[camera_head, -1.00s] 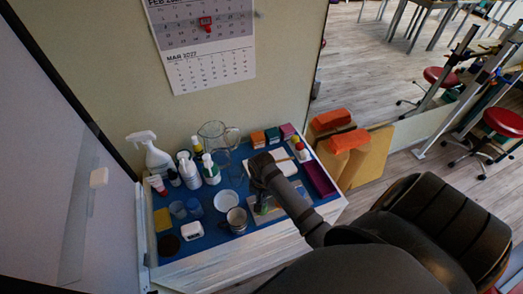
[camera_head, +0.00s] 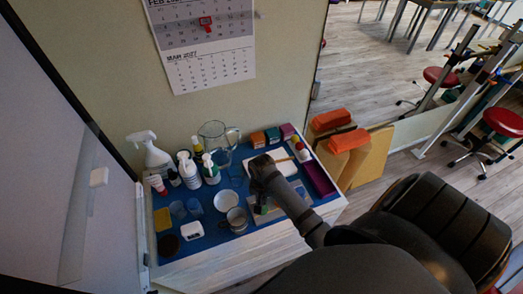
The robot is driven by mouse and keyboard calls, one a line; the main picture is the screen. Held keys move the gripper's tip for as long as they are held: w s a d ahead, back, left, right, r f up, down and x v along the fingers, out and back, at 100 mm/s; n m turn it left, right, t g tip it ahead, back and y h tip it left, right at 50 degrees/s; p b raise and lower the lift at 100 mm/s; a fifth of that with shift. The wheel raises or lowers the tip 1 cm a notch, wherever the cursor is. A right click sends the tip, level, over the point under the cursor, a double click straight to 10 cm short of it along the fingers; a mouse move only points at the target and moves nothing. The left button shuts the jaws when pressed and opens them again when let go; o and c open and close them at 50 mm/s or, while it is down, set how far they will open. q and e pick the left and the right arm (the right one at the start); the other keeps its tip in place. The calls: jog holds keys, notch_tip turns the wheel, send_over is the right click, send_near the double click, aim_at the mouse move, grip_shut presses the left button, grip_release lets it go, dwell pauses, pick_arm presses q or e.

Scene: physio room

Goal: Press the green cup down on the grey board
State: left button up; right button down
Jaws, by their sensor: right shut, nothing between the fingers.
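The grey board (camera_head: 289,204) lies on the blue table top at the front right, partly hidden under my right arm. A small patch of the green cup (camera_head: 262,209) shows at the board, below my right gripper (camera_head: 261,199). The gripper is shut and empty, pointing down at the cup. My arm hides most of the cup, and I cannot tell whether the fingers touch it. My left gripper is not in view.
A metal mug (camera_head: 237,220) and a white bowl (camera_head: 226,201) stand left of the board. A glass jug (camera_head: 213,137) and bottles are at the back left. A purple tray (camera_head: 319,179) lies to the right, with a white pad (camera_head: 285,164) behind.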

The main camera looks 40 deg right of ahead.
jog(key=shift+s+f+p, duration=0.1)
jog(key=shift+f+p, duration=0.05)
jog(key=shift+p, duration=0.3)
dwell(1.4)
notch_tip(320, 180, up, 6)
jog(key=p, duration=0.6)
jog(key=shift+f+p, duration=0.15)
jog(key=shift+p, duration=0.15)
jog(key=shift+r+p, duration=0.3)
jog(key=shift+r, duration=0.9)
